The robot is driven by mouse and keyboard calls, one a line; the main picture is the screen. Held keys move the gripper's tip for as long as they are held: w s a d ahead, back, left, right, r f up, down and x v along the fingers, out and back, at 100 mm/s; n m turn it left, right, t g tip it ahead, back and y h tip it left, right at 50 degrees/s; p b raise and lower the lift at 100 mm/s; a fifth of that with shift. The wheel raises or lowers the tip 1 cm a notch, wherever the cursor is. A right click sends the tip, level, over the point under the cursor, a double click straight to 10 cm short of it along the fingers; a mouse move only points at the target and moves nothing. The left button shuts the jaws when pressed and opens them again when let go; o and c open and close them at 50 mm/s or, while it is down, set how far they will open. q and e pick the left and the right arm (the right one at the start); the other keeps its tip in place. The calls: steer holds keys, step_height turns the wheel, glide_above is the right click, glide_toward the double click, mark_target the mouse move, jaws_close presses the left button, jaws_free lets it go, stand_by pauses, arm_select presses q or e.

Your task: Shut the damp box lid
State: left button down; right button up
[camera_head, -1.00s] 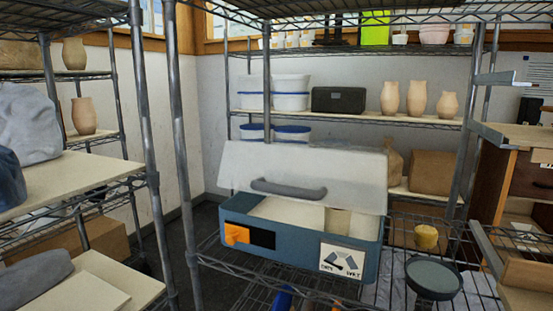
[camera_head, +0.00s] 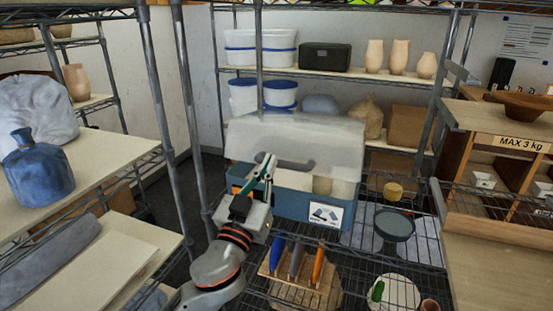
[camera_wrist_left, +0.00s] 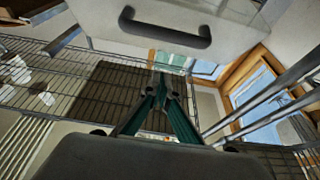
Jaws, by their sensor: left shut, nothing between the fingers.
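The damp box (camera_head: 291,203) is a blue-grey bin with a picture label on its front, standing on the wire shelf. Its pale translucent lid (camera_head: 325,141) stands raised and open, tilted back, with a dark grey handle (camera_head: 297,164). Pale contents show under the lid. My left gripper (camera_head: 266,168) is shut and empty, in front of the box's left part, just left of the handle. In the left wrist view, the lid (camera_wrist_left: 235,12) and its handle (camera_wrist_left: 165,28) are above the closed fingertips (camera_wrist_left: 161,84), apart from them. My right gripper is not in view.
A tool block (camera_head: 292,280) with blue, grey and orange handles stands in front of the box. Metal posts (camera_head: 189,110) rise on the left.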

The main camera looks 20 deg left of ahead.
arm_select(q)
steer(key=w+f, duration=0.2)
steer(key=w, duration=0.3)
steer(key=shift+w, duration=0.35)
steer(key=shift+d, duration=0.1)
